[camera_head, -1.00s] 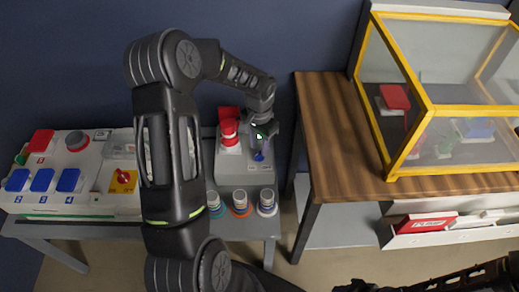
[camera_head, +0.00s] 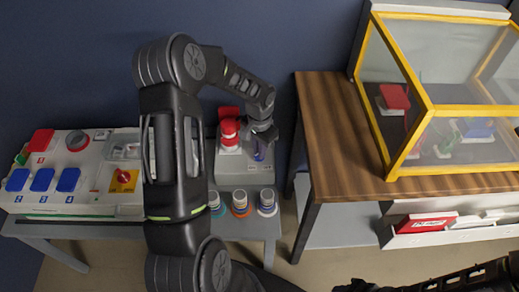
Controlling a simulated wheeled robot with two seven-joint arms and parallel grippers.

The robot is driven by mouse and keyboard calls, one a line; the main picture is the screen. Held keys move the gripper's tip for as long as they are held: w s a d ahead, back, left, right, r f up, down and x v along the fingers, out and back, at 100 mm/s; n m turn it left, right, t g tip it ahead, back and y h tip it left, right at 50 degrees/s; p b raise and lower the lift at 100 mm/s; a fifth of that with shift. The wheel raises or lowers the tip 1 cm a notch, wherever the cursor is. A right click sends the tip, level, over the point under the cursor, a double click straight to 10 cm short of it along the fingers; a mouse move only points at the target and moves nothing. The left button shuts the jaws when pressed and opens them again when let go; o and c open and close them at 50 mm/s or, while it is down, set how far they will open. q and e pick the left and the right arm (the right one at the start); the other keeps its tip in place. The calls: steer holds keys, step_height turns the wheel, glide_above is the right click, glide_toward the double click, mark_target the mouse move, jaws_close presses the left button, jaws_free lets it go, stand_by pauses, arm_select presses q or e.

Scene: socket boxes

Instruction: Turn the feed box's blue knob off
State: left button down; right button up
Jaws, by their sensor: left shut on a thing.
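The feed box (camera_head: 236,173) is a grey box on the grey table, with a red plug or cap (camera_head: 229,132) on its left part. Its blue knob (camera_head: 259,153) is on the right part, mostly hidden by my left gripper (camera_head: 260,146). My left gripper points down over the knob and is shut on it. My right gripper is not clearly in view; only part of my right arm shows at the bottom right.
A white panel box (camera_head: 100,198) with blue switches (camera_head: 42,180) and a red-yellow rotary switch (camera_head: 123,180) stands left. Several ringed plugs (camera_head: 240,203) line the table front. A yellow-framed clear case (camera_head: 430,110) stands on the wooden table (camera_head: 335,145) at right.

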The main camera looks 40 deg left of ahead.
stand_by(0.7)
arm_select(q)
steer(key=shift+f+n+b, duration=0.1)
steer(key=shift+n+b, duration=0.6)
steer(key=shift+n, duration=0.2)
steer(key=shift+n+b, duration=0.65)
steer(key=shift+n, duration=0.55)
steer(key=n+b, duration=0.1)
steer(key=n, duration=0.3)
steer(key=shift+n, duration=0.3)
steer(key=n, duration=0.4)
steer(key=shift+n, duration=0.3)
steer(key=n+p, duration=0.1)
steer(key=n, duration=0.3)
steer(key=shift+n, duration=0.3)
steer(key=c, duration=1.5)
jaws_free()
